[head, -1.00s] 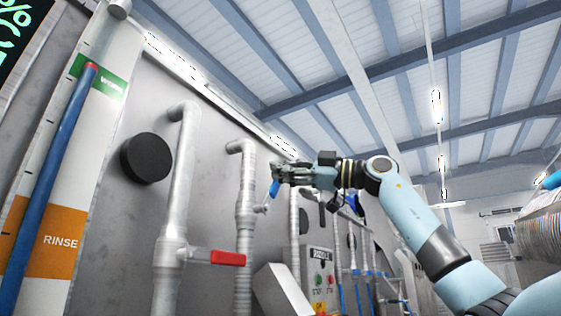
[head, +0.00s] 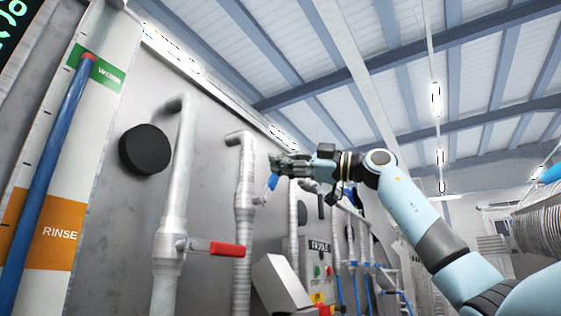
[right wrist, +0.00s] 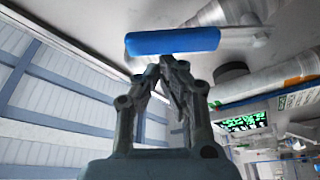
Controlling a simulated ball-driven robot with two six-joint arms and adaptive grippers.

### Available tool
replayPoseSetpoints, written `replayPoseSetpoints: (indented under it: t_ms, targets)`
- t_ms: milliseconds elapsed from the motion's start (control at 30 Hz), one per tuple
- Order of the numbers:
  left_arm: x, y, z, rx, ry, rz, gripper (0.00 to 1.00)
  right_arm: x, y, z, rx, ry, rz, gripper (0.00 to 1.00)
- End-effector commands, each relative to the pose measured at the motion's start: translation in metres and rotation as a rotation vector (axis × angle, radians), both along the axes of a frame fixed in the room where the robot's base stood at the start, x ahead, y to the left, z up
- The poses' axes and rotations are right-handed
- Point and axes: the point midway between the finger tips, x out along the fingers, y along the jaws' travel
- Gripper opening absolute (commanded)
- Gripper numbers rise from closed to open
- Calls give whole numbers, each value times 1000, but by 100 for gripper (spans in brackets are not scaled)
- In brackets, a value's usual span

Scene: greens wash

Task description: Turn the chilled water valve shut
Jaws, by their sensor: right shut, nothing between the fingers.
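A blue valve handle (head: 272,182) sticks out up and to the right from a grey vertical pipe (head: 244,175) on the wall. The blue handle also shows in the right wrist view (right wrist: 172,41), lying across the picture just beyond my fingertips. My right gripper (head: 280,163) is shut and empty, close by the handle's outer end. In the right wrist view its fingertips (right wrist: 168,65) meet just below the handle; whether they touch it I cannot tell. My left gripper is out of view.
A red valve handle (head: 227,249) sticks out from the nearer thick pipe (head: 168,250). A black round disc (head: 146,150) is on the wall. A control box (head: 319,262) with buttons and a grey slanted box (head: 282,286) are below the gripper. A blue pole (head: 40,190) stands at left.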

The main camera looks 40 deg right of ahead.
Motion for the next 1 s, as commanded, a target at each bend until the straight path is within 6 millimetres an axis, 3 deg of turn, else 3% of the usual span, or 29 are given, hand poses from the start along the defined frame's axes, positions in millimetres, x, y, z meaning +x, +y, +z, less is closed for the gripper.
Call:
replayPoseSetpoints:
  t_ms: [567, 1000]
  targets:
    - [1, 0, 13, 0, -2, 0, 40, 5, -12, -4, 122, 54, -3, 0]
    - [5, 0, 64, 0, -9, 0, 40, 17, -40, -22, 485, 208, -5, 0]
